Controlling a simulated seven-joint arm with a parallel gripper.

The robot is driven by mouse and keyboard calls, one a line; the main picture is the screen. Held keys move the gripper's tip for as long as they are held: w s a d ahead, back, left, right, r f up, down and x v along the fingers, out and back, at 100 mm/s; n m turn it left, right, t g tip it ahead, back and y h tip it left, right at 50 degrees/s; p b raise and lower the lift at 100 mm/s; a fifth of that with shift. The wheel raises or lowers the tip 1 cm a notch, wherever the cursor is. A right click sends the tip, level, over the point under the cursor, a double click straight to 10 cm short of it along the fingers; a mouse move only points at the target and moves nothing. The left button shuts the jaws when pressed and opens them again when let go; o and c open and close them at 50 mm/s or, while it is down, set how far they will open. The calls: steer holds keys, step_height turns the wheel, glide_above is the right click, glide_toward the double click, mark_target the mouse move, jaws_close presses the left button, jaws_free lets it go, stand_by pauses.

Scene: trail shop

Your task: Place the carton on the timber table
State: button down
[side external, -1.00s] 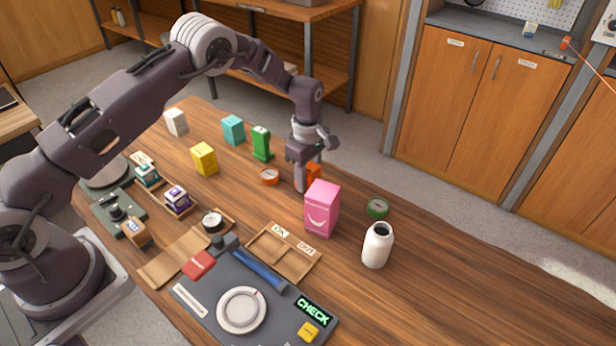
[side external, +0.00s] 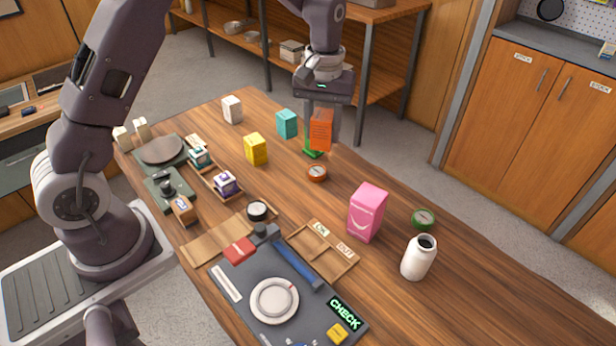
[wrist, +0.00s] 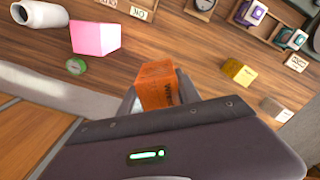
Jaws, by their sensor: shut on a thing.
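My gripper (side external: 321,120) is shut on an orange carton (side external: 320,132) and holds it up above the far edge of the timber table (side external: 440,290). The orange carton also shows between the fingers in the wrist view (wrist: 158,84). In the side view the carton partly hides a green object (side external: 313,153). Other cartons stand on the table: a pink one (side external: 367,213), a yellow one (side external: 256,149), a teal one (side external: 287,123) and a white one (side external: 232,109).
An orange compass (side external: 317,173), a green round tin (side external: 423,219) and a white bottle (side external: 418,257) stand on the table. A divided wooden tray (side external: 350,262) and a grey check station (side external: 238,300) are in front. Bare wood lies at the right front.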

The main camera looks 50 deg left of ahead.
steer(key=s+a+r+m, duration=0.2)
steer(key=s+m, duration=0.4)
steer(key=m, duration=0.1)
steer(key=s+a+f, duration=0.2)
steer(key=a+f, duration=0.5)
steer(key=a, duration=0.2)
steer(key=f, duration=1.1)
steer(key=shift+s+a+f, duration=0.1)
steer(key=shift+s+a, duration=0.05)
steer(key=shift+a, duration=0.05)
steer(key=c, duration=0.8)
jaws_free()
steer(key=shift+f, duration=0.1)
steer(key=shift+c, duration=0.2)
